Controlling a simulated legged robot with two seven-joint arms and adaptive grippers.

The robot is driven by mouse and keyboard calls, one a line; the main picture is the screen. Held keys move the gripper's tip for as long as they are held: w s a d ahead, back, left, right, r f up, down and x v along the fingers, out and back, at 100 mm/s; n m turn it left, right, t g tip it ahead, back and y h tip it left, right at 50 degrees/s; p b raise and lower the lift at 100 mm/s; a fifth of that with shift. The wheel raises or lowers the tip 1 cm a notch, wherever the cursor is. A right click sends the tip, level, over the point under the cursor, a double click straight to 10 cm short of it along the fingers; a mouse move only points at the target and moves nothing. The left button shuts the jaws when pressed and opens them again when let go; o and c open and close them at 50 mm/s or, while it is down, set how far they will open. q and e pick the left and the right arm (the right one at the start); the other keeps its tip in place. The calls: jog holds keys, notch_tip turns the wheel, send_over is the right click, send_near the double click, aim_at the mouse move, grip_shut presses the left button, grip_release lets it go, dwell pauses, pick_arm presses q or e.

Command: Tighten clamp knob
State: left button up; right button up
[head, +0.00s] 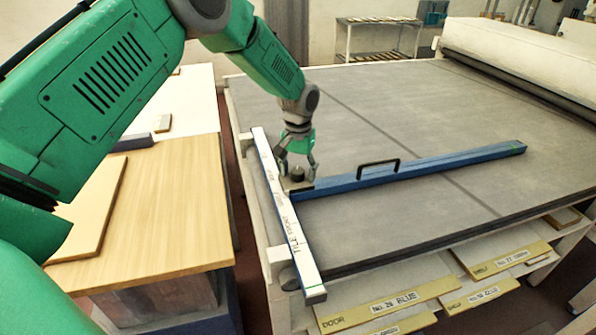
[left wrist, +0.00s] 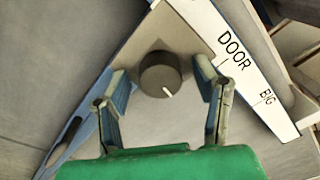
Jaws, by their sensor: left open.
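The clamp knob (left wrist: 160,74) is a dark round knob with a white pointer line on a pale plate (left wrist: 175,122), seen in the left wrist view. In the head view the knob (head: 297,173) sits where the blue bar (head: 420,171) meets the white marked rail (head: 283,205). My left gripper (left wrist: 160,84) is open, with one finger on each side of the knob. Gaps show between the fingers and the knob in the wrist view. In the head view the left gripper (head: 297,172) points down over the knob. My right gripper is not in view.
The blue bar with a black handle (head: 378,168) lies across the grey table (head: 430,110). Yellow-labelled shelves (head: 390,305) sit below the front edge. A wooden-topped bench (head: 175,200) stands left. A white roller machine (head: 520,55) is at the back right.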

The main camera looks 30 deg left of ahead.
pick_arm(q)
jog(key=shift+d, duration=0.1)
jog(key=shift+c, duration=1.3)
jog(key=shift+r, duration=0.1)
jog(key=c, duration=0.9)
